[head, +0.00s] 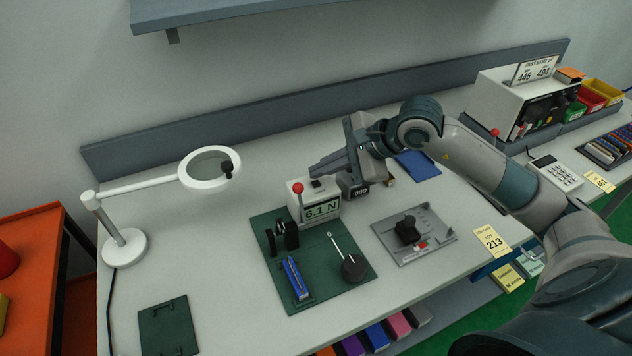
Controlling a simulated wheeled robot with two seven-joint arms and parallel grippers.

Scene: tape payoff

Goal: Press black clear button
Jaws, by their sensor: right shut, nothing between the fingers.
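A white gauge box (326,216) with a display reading 6.1 N stands at the back of a dark green board. A small black button (316,183) is on its top face, and a red-knobbed lever (299,189) rises at its left. My right gripper (314,170) is shut and empty, with its fingertips just above and behind the black button. I cannot tell whether they touch it. My left gripper is out of view.
The green board (325,291) carries a blue tape holder (295,278) and a black knob (354,267). A small counter (361,190) sits beside the gauge. A grey fixture plate (437,237) lies to the right. A magnifier lamp (210,170) stands left.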

